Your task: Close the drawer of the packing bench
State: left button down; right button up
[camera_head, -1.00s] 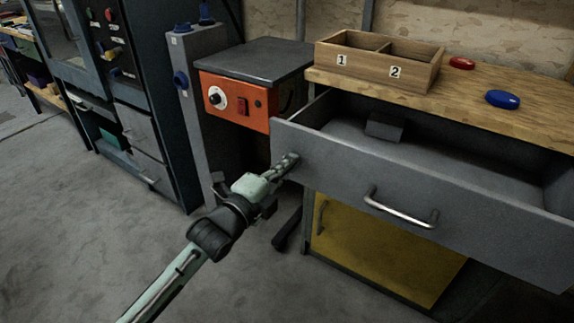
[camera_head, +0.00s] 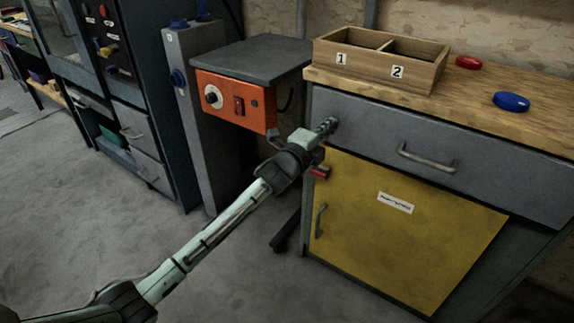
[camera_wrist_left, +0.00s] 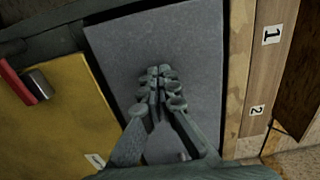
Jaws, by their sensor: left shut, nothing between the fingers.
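The packing bench has a wooden top (camera_head: 480,105) and a grey drawer (camera_head: 375,125) below it. The drawer front sits flush under the top, and its inside no longer shows. A metal handle (camera_head: 427,160) is on the drawer front. My left gripper (camera_head: 330,126) is shut and empty, its fingertips at the left part of the drawer front. In the left wrist view the shut fingertips (camera_wrist_left: 160,75) are against or very close to the grey drawer front (camera_wrist_left: 200,50). My right gripper is not in view.
A yellow cabinet door (camera_head: 400,235) is below the drawer, with a red item (camera_head: 320,172) near its top left corner. A two-compartment wooden box (camera_head: 378,62), a red disc (camera_head: 468,62) and a blue disc (camera_head: 511,102) are on the bench top. An orange control box (camera_head: 235,102) stands left.

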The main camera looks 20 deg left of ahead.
pick_arm(q)
jog(key=shift+w+d+r, duration=0.1)
jog(key=shift+w+r, duration=0.1)
jog(key=shift+w, duration=0.3)
jog(key=shift+r, duration=0.1)
